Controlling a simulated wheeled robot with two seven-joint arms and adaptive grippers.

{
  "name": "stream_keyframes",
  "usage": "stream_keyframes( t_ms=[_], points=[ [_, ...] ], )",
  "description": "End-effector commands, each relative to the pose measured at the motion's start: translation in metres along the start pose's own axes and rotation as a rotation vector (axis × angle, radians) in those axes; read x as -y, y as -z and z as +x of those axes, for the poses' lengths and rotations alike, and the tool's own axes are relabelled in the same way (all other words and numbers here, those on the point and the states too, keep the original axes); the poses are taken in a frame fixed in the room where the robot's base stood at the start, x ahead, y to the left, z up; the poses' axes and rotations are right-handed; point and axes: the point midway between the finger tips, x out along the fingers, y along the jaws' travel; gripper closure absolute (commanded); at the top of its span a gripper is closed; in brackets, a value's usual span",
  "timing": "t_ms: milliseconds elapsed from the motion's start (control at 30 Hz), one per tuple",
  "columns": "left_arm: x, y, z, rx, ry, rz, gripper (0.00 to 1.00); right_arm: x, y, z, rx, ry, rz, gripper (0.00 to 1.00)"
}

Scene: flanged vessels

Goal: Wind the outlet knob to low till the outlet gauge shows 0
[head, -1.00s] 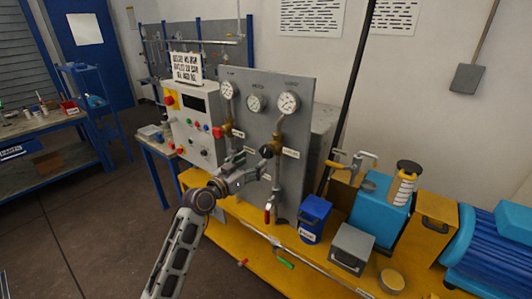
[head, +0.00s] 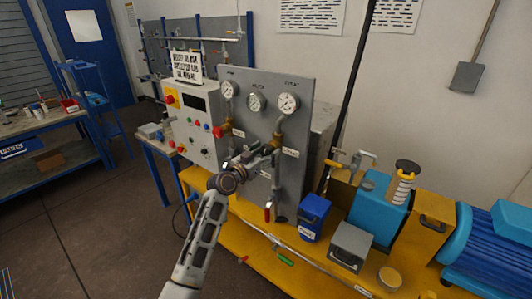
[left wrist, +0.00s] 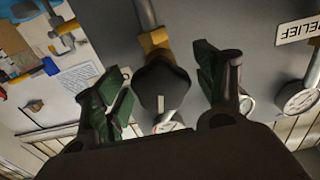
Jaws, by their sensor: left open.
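A black lobed knob (left wrist: 163,88) with a white mark sits between the green-padded fingers of my left gripper (left wrist: 165,85) in the left wrist view. The fingers are open, with a gap visible on each side of the knob. In the head view my left gripper (head: 254,157) is in front of the grey panel (head: 262,83), at the knob on the right-hand pipe, and largely hides it. A white round gauge (head: 288,103) sits above that pipe; its needle and reading are too small to tell. My right gripper is not in view.
Two more gauges, left (head: 228,89) and middle (head: 256,102), share the panel. A red-handled valve (head: 267,213) hangs below. A control box (head: 192,120) with buttons stands left. A blue box (head: 314,217) and grey box (head: 350,246) sit on the yellow bench.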

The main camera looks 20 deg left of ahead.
Motion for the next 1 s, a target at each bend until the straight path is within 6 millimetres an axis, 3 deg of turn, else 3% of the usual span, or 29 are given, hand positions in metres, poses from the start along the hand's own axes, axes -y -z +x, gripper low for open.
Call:
stream_keyframes(
  t_ms=[333,700,1000],
  points=[
    [-0.0002,-0.0001,0.0018,0.000,0.000,0.000,0.29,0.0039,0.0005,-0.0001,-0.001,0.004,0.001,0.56],
    [-0.0002,-0.0001,0.0016,0.000,0.000,0.000,0.74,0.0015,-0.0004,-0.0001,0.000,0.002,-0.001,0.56],
    [-0.0002,0.0001,0.0015,0.001,-0.001,-0.043,0.75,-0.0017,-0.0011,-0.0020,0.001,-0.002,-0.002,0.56]
  ],
)
